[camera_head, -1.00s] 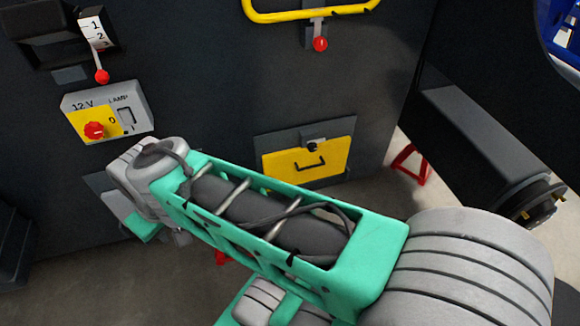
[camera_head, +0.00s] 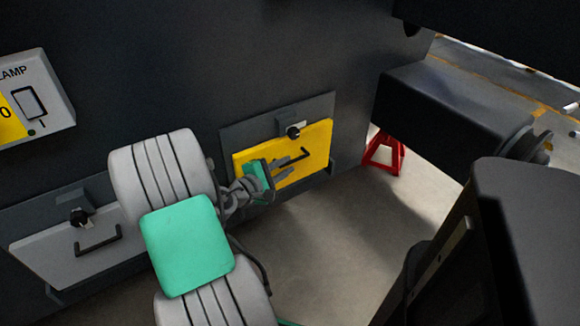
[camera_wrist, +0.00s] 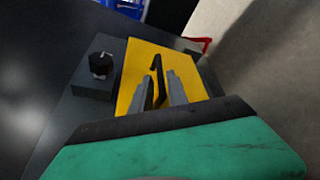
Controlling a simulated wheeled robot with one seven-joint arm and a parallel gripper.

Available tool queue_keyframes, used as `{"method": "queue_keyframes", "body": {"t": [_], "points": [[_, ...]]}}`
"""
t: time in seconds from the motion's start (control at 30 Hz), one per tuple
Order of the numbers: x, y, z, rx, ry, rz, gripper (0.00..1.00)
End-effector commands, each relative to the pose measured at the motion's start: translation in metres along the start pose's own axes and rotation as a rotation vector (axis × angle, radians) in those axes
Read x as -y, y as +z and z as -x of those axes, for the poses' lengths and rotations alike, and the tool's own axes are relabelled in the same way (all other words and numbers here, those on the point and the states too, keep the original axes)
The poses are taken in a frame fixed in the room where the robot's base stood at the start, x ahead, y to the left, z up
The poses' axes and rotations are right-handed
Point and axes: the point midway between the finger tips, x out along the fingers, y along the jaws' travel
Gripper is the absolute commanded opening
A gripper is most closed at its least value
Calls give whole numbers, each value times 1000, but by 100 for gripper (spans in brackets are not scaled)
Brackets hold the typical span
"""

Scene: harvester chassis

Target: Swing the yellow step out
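The yellow step (camera_head: 313,145) is a flat yellow panel in a dark frame low on the chassis wall, with a black bar handle (camera_head: 296,157). A dark knob (camera_head: 294,131) sits at its top edge. My gripper (camera_head: 288,164) is in front of the step, its fingers close to the handle. In the wrist view the fingers (camera_wrist: 157,82) are apart, with the handle (camera_wrist: 157,72) seen between them. I cannot tell whether they touch it. The knob (camera_wrist: 101,66) is left of the yellow panel (camera_wrist: 186,66) there. My wrist hides the panel's left lower part.
A grey panel (camera_head: 60,255) with a similar knob and handle is at the left. A lamp switch box (camera_head: 35,95) is above it. A red stand (camera_head: 384,155) and a dark beam (camera_head: 450,115) are at the right. Open floor (camera_head: 320,240) lies below the step.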

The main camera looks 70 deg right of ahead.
Motion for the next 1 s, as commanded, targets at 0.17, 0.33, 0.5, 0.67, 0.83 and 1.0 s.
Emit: {"method": "queue_keyframes", "body": {"t": [0.17, 0.33, 0.5, 0.67, 0.83, 1.0], "points": [[3, -1, -34, 0, -3, -3, 20], [1, 0, -47, -1, -2, -4, 20], [1, 0, -47, -1, -2, -4, 20], [1, 0, -47, -1, -3, -4, 10], [1, 0, -47, -1, -4, -4, 0], [1, 0, -47, 0, -4, -4, 0]]}}
